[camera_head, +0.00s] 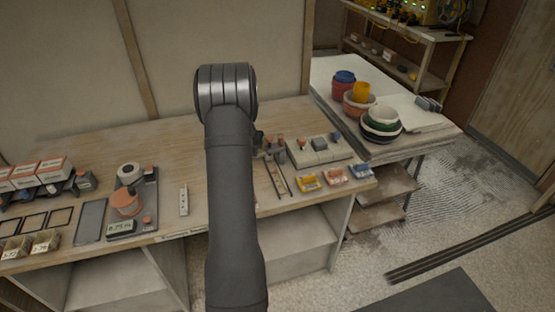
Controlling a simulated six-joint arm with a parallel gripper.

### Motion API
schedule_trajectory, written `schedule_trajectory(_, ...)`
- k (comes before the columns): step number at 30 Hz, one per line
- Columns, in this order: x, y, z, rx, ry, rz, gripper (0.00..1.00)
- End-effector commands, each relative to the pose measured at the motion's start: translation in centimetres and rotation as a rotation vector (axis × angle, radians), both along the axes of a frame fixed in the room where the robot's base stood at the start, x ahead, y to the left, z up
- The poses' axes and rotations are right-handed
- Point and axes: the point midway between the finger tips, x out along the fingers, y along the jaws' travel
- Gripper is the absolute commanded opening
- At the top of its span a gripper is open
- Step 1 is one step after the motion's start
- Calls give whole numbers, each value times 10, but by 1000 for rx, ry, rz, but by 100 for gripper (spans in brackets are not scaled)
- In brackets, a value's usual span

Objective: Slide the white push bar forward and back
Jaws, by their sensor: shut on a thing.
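My arm reaches up the middle of the picture, and its wrist hides most of my gripper (259,139). Only a small dark part of the gripper shows at the wrist's right side, near the back end of two thin dark rails (278,176) on the wooden bench. The gripper is shut on what appears to be the white push bar at these rails. The bar itself is mostly hidden, and its exact position along the rails cannot be made out.
Right of the rails stand a grey block unit (318,151) and small yellow, orange and blue boxes (308,182) near the front edge. Stacked bowls (381,124) stand on the side table.

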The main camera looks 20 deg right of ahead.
Motion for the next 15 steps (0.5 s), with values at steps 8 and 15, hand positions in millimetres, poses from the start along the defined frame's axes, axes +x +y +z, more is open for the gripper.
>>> schedule_trajectory(8,0,-4,2,-3,-2,-5,42)
schedule_trajectory(15,-1,-5,1,-2,0,-7,42)
